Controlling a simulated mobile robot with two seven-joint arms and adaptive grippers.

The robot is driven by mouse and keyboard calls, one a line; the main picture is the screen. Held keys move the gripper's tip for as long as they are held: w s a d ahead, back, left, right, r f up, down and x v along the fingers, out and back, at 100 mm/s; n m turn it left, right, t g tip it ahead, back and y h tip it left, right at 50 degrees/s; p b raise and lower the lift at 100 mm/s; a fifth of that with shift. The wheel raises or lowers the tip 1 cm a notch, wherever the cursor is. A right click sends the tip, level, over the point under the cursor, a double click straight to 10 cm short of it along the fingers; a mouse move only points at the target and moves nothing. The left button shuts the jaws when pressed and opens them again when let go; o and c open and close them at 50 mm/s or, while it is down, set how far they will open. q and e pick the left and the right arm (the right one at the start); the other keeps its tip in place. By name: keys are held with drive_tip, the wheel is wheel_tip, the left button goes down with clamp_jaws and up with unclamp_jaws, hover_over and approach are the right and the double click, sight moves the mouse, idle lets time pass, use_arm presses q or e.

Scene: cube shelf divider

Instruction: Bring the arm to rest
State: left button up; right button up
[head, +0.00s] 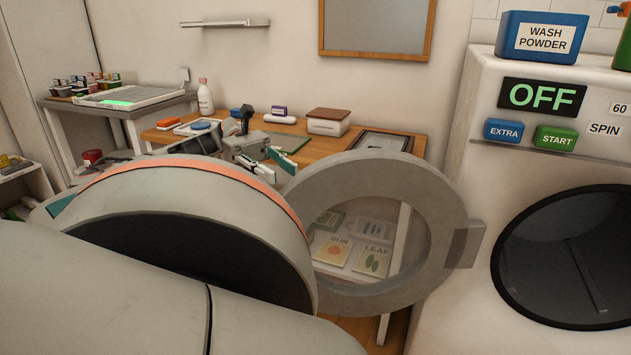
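My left gripper (276,168) is in the middle of the head view, beyond a large pale arm link of mine that fills the lower left. Its two teal-and-white fingers are spread apart, with nothing seen between them. It shows in front of the wooden desk (405,133); whether it touches anything there I cannot tell. The ring-shaped washer door (445,215) stands wide open just right of the gripper. My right gripper is not in view.
The washing machine (470,165) stands at right, its display reading OFF, with a blue wash powder box (541,38) on top. The desk holds a white bottle (205,97), a brown-lidded box (327,122) and a dark tray (384,143). A grey side table (125,112) stands at back left.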

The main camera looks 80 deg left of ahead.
use_arm(q)
drive_tip(key=shift+w+a+f, duration=0.15)
drive_tip(key=shift+a+f, duration=0.1)
drive_tip(key=shift+f, duration=0.2)
drive_tip(key=shift+d, duration=0.1)
